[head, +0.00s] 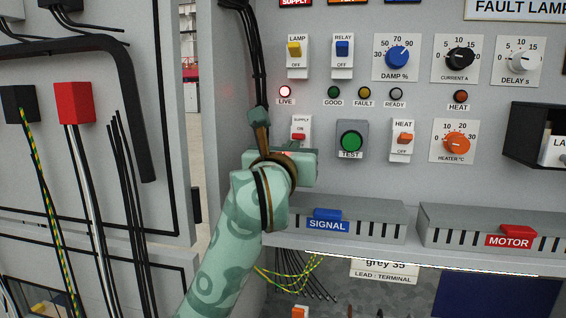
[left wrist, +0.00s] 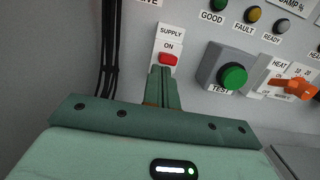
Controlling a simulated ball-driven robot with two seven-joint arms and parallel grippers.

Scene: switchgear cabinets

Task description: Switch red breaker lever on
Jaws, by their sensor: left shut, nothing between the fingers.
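The red breaker lever (head: 299,137) is on the white SUPPLY switch plate, below the word ON. It also shows in the left wrist view (left wrist: 168,58). Its lower part and any OFF mark are hidden, so I cannot tell its full tilt. My left gripper (head: 260,117) is shut and empty, with its fingertips left of the SUPPLY plate in the head view. In the left wrist view its closed fingertips (left wrist: 163,71) overlap the plate just below the lever; contact cannot be told. My right gripper is not in view.
The LIVE lamp (head: 285,91) glows pinkish. The green TEST button (head: 351,141) and orange HEAT switch (head: 403,139) stand right of the lever. Black cables (head: 256,60) hang to its left.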

